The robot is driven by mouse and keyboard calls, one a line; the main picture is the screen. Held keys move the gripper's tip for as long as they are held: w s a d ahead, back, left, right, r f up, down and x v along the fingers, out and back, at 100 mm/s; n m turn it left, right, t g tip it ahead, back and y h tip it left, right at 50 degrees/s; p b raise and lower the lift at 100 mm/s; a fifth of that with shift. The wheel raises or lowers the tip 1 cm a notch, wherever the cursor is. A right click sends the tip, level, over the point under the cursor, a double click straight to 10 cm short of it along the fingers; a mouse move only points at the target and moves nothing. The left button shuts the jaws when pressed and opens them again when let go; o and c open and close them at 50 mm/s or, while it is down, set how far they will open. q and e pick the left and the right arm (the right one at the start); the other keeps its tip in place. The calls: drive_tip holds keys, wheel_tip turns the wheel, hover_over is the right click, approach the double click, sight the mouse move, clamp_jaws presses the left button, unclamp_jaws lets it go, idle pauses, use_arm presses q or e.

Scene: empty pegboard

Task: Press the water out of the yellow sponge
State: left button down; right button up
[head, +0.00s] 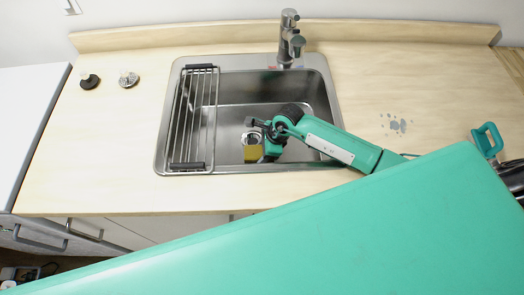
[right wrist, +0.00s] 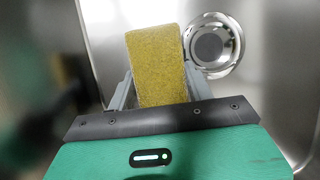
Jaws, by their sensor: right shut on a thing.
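The yellow sponge (head: 253,154) is inside the metal sink (head: 230,90), above or near the basin floor; I cannot tell if it touches. My right gripper (head: 254,140) reaches into the sink from the right and is shut on the sponge. In the right wrist view the sponge (right wrist: 156,50) stands out lengthwise between the two grey fingers (right wrist: 158,82), its lower end hidden by the gripper body. No dripping water is visible. My left gripper is not in view.
A wire rack (head: 195,118) spans the sink's left side. The faucet (head: 290,40) stands behind the sink. The round drain (right wrist: 212,46) lies beside the sponge in the wrist view. Grey wet-looking spots (head: 397,125) mark the right counter. A black stopper (head: 89,81) and metal strainer (head: 128,79) sit left.

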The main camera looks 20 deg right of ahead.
drive_tip(key=shift+s+f+b, duration=0.15)
drive_tip(key=shift+f+b, duration=0.15)
drive_tip(key=shift+b, duration=0.3)
idle(0.9)
wheel_tip(320, 180, up, 2)
drive_tip(key=shift+p, duration=0.65)
wheel_tip(320, 180, up, 18)
drive_tip(key=p, duration=0.9)
drive_tip(key=shift+f, duration=0.2)
idle(0.6)
